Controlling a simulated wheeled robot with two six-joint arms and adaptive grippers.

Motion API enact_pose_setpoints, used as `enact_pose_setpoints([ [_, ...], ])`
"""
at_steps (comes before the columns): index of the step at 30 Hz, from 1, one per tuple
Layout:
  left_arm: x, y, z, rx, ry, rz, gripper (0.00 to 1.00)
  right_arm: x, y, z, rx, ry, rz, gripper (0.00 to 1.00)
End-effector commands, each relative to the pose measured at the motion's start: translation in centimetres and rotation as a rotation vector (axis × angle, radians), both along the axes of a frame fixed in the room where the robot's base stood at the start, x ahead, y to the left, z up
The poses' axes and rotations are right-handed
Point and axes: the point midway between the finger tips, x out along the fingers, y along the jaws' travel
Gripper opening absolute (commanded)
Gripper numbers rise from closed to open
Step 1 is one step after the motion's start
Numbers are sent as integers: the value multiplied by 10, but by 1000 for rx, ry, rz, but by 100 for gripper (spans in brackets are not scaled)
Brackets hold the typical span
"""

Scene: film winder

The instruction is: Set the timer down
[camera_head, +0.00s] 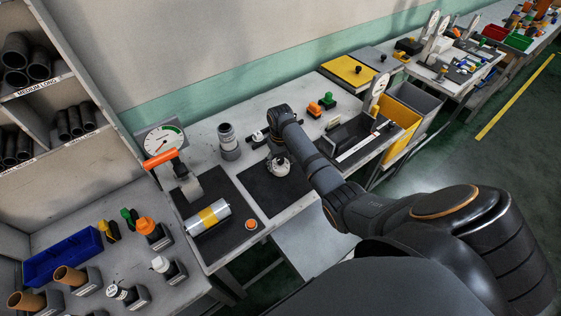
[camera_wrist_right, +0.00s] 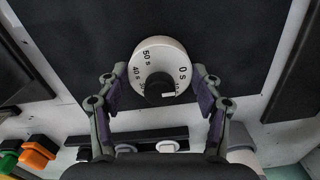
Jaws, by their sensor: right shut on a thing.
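The timer (camera_wrist_right: 160,56) is a round white dial with seconds marks and a dark centre knob. In the head view the timer (camera_head: 279,167) is at the black mat (camera_head: 262,192) in the middle of the workbench. My right gripper (camera_head: 277,151) is at the timer, and its fingers in the right wrist view (camera_wrist_right: 161,80) sit on both sides of the dial, shut on it. I cannot tell whether the timer touches the mat or hangs just above it. My left gripper is not in view.
A film roll (camera_head: 207,217) lies on a second mat left of the timer, near a round scale (camera_head: 164,142). A grey cylinder (camera_head: 229,142) stands behind. The mat around the timer looks clear.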

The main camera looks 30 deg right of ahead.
Motion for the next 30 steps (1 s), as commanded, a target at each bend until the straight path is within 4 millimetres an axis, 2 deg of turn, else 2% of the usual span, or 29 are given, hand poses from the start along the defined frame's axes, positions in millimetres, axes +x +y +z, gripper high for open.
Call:
enact_pose_setpoints([
  [2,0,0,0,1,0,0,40,0,0,-2,0,0,0,25],
  [3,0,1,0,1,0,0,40,0,0,-2,0,0,0,72],
  [7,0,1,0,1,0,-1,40,0,0,-2,0,0,0,89],
  [16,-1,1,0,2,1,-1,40,0,0,-2,0,1,0,89],
  [20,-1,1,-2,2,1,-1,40,0,0,7,0,-1,0,89],
  [23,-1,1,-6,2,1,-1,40,1,0,25,0,-4,1,89],
  [30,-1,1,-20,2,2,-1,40,1,0,84,-1,-5,0,89],
])
